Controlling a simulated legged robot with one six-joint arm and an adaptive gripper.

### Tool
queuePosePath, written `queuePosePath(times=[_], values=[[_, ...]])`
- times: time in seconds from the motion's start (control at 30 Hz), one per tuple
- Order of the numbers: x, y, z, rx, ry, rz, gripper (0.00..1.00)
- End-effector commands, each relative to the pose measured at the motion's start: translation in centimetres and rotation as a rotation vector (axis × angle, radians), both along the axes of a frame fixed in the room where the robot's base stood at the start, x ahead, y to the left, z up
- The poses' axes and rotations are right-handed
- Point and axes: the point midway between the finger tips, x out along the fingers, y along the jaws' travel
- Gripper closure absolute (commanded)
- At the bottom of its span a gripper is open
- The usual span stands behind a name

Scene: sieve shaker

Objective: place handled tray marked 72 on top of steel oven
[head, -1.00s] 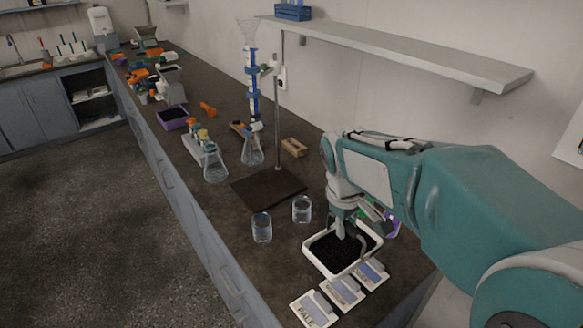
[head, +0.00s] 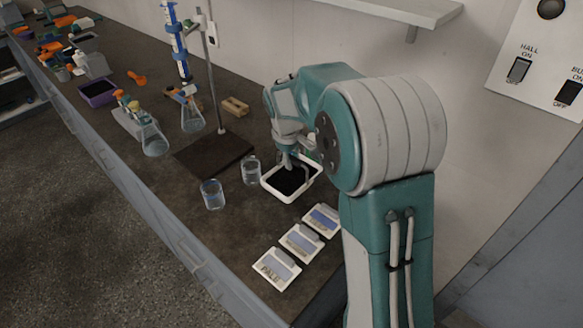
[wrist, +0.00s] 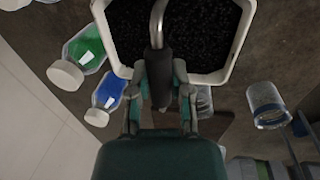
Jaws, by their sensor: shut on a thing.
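A white handled tray (head: 282,198) filled with black granules is at the near right part of the bench in the head view. It also shows close up in the wrist view (wrist: 243,38). Its metal handle (wrist: 156,25) rises between my fingers. My gripper (wrist: 160,80) is shut on this handle; it also shows above the tray in the head view (head: 288,161). No number 72 is readable on the tray. I cannot tell whether the tray touches the bench. The steel oven is not in view.
Two glass beakers (head: 212,194) (head: 250,170) stand left of the tray. Labelled cards (head: 277,268) lie in front. A dark stand base (head: 214,155) and flasks (head: 153,140) are farther left. Green (wrist: 85,48) and blue (wrist: 109,91) bottles lie near the tray.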

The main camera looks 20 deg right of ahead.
Motion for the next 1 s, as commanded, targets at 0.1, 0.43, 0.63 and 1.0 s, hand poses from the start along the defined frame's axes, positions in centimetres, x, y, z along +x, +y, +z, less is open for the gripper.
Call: queuePosePath(times=[0.1,0.43,0.63,1.0], values=[[0.7,-0.2,-0.7,0.000,-0.001,0.000,1.00],[1.1,-0.3,-4.4,0.000,0.000,0.001,1.00],[1.1,-0.3,-4.3,0.000,-0.002,0.001,1.00],[1.1,-0.3,-4.6,-0.001,0.000,0.001,0.39]])
